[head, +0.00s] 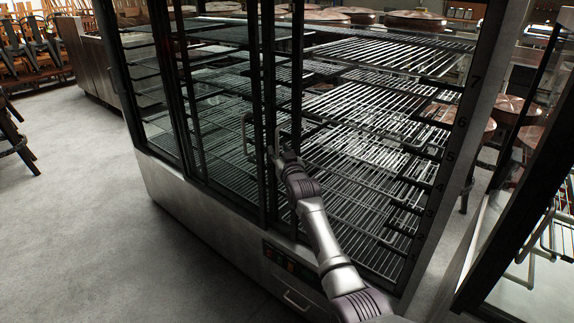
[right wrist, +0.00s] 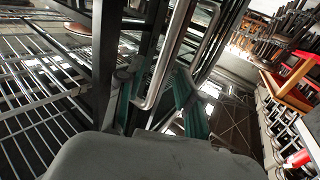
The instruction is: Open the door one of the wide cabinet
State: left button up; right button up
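The wide cabinet (head: 185,195) is a glass-fronted unit with dark frames, a steel base and several wire shelves. Two upright bar handles show near its middle frames, a left handle (head: 246,132) and a right handle (head: 283,122). My right gripper (head: 283,155) is at the lower end of the right handle. In the right wrist view the metal handle (right wrist: 167,62) runs down between the two green-padded fingers of my right gripper (right wrist: 155,95). The fingers stand apart, with gaps beside the bar. My left gripper is not in view.
Another dark-framed glass unit (head: 535,200) stands close on the right. Stacked chairs (head: 30,40) stand at the far left.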

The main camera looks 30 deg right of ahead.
jog(key=s+a, duration=0.1)
jog(key=s, duration=0.8)
jog(key=shift+a, duration=0.4)
jog(key=shift+w, duration=0.1)
jog(key=s+a+f+n+g+y+p, duration=0.1)
jog(key=s+a+f+g, duration=0.1)
jog(key=f, duration=0.9)
jog(key=s+a+f+g+y, duration=0.1)
jog(key=s+a+f+g, duration=0.15)
jog(key=f, duration=0.75)
jog(key=s+a+f+n+g+p, duration=0.1)
jog(key=s+a+f+g, duration=0.1)
jog(key=s+f, duration=0.65)
jog(key=s+a+f+n+g, duration=0.15)
jog(key=s+f, duration=0.45)
jog(key=f, duration=0.6)
jog(key=s+a+f+g, duration=0.1)
jog(key=s+f+g, duration=0.2)
jog(key=s, duration=1.1)
jog(key=s+a+f+g+y+p, duration=0.1)
jog(key=s+f+g, duration=0.1)
jog(key=s+f, duration=0.6)
jog(key=s+a+f+n+g, duration=0.1)
jog(key=s+f, duration=0.5)
jog(key=s, duration=1.4)
jog(key=a+g, duration=0.1)
jog(key=g, duration=0.1)
jog(key=shift+s+f+g+p, duration=0.15)
jog(key=shift+f+g+p, duration=0.15)
